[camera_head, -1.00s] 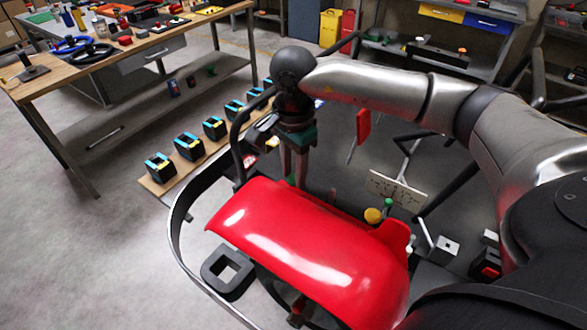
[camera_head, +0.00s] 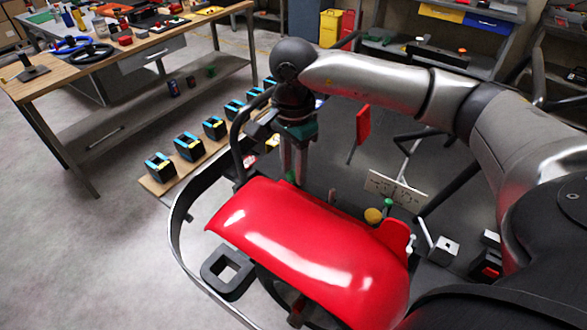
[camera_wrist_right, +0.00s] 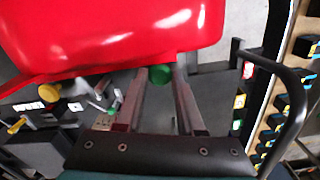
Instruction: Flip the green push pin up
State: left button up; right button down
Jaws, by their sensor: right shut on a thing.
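The green push pin (camera_wrist_right: 160,75) shows as a round green head between the fingertips of my right gripper (camera_wrist_right: 158,72) in the right wrist view, just at the edge of the red body panel (camera_wrist_right: 110,30). My right gripper is shut on it. In the head view the right gripper (camera_head: 294,178) points down behind the red panel (camera_head: 300,240), with a bit of the green pin (camera_head: 290,177) showing at its tips. The pin's lower part is hidden. My left gripper is not in view.
A curved metal bar (camera_head: 177,225) runs around the kart's left side. A yellow knob (camera_head: 373,215) and another green knob (camera_head: 388,204) stand right of the panel. Black-and-blue blocks (camera_head: 188,146) line a low board at left. A workbench (camera_head: 180,38) stands behind.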

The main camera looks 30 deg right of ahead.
aim_at(293, 174)
jog(key=shift+w+r, duration=0.15)
jog(key=shift+r, duration=0.15)
jog(key=c, duration=0.8)
grip_release()
jog(key=shift+r, duration=7.65)
jog(key=shift+a+f, duration=0.1)
